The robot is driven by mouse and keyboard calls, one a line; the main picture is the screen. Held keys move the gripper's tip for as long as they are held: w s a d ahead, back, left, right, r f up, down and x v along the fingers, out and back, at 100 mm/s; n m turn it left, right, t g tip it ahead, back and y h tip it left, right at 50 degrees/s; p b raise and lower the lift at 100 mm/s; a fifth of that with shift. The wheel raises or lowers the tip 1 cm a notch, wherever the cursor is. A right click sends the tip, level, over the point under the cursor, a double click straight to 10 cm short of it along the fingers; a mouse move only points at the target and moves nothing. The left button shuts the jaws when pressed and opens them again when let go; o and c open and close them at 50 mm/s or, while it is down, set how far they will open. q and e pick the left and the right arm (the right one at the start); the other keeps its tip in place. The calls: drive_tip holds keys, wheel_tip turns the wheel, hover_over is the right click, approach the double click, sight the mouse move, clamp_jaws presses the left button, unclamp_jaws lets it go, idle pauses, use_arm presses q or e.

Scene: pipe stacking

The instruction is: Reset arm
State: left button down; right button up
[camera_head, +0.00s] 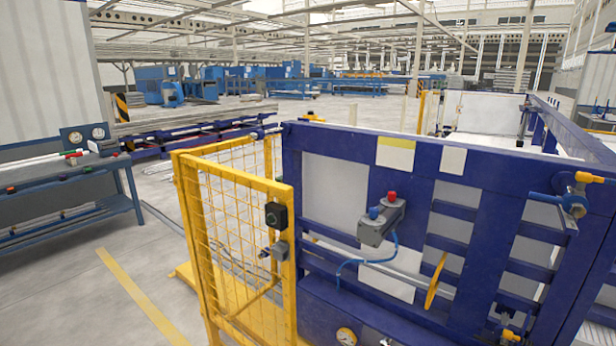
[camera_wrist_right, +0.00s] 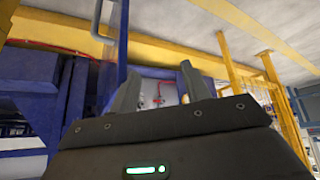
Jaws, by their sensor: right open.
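My right gripper (camera_wrist_right: 159,78) shows in the right wrist view. Its two grey fingers stand apart, and nothing is seen held between them. Blue framework (camera_wrist_right: 30,75) is on the left of that view, and a yellow mesh fence (camera_wrist_right: 285,95) is on the right. Neither gripper shows in the head view. My left gripper is not in any view, so its state is hidden.
A blue workbench (camera_head: 70,180) is at the far left. Floor between bench and gate (camera_head: 85,285) is clear.

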use_arm(q)
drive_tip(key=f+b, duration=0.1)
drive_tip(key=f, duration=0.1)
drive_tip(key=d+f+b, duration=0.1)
drive_tip(key=b, duration=0.1)
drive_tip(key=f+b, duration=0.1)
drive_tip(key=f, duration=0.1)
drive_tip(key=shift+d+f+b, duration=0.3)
use_arm(e)
drive_tip(key=s+f+g, duration=0.2)
drive_tip(key=s+f, duration=0.2)
drive_tip(key=s, duration=0.5)
drive_tip(key=s+d+f+n+g, duration=0.1)
drive_tip(key=s+f, duration=0.3)
drive_tip(key=s, duration=0.5)
drive_tip(key=s+d+f+n+g, duration=0.1)
drive_tip(key=s+f+g, duration=0.1)
drive_tip(key=s+f, duration=0.3)
drive_tip(key=s, duration=0.4)
drive_tip(key=shift+s+d+g+y, duration=0.25)
drive_tip(key=shift+g+y, duration=0.05)
drive_tip(key=shift+f, duration=0.1)
